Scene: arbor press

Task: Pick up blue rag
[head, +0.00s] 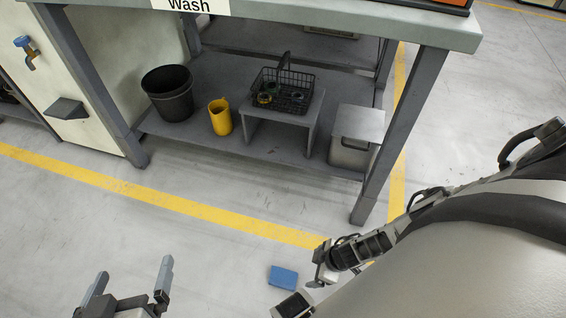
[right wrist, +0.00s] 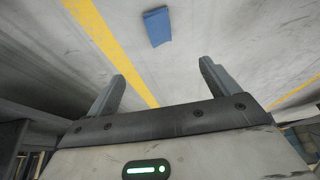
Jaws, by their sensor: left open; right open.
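The blue rag (head: 283,277) lies flat on the grey floor in the head view, just in front of the yellow line. It also shows in the right wrist view (right wrist: 157,26), beyond my fingertips. My right gripper (right wrist: 160,80) is open and empty, with the rag past the gap between its fingers and apart from them. In the head view my right arm reaches in from the right and its wrist is close to the rag; its fingers are hard to make out there. My left gripper (head: 130,280) is open and empty, left of the rag at the bottom of the head view.
A workbench (head: 300,28) marked "Wash" stands behind. Its lower shelf (head: 210,145) holds a black bucket (head: 168,93), a yellow mug (head: 220,117), a wire basket (head: 290,92) on a small stand and a grey bin (head: 356,137). A bench leg (head: 375,180) stands near my right arm. Floor around the rag is clear.

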